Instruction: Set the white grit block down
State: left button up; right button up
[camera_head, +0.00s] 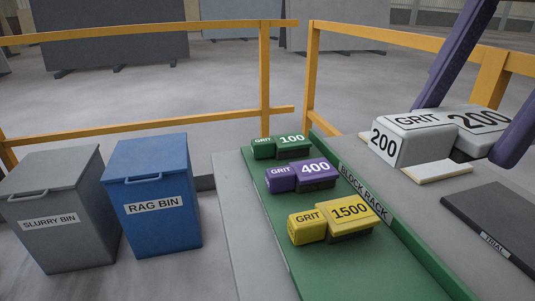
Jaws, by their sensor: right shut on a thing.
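The white grit block (412,138), marked GRIT and 200, is at the right of the head view. My right gripper (462,132) is shut on it, with one purple finger on its far side and the other on its near right side. The block is over the grey slab top and a flat cream piece (442,172). I cannot tell whether its underside touches anything. My left gripper is not in view.
The green block rack (388,245) holds green 100 (281,147), purple 400 (301,176) and yellow 1500 (330,221) grit blocks. A dark plate labelled TRIAL (495,219) lies at right. Slurry bin (60,210) and rag bin (153,195) stand left. Yellow railings (150,38) run behind.

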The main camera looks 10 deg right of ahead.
jog(key=b, duration=0.3)
send_over(379, 300)
jog(key=d, duration=0.1)
jog(key=f, duration=1.4)
jog(key=shift+d+f, duration=0.2)
jog(key=shift+f, duration=0.15)
notch_tip(379, 300, down, 5)
jog(key=shift+r+b, duration=0.15)
jog(key=shift+b, duration=0.5)
jog(key=shift+f, duration=0.25)
jog(key=shift+f, duration=0.2)
jog(key=o, duration=1.5)
jog(key=shift+r, duration=0.15)
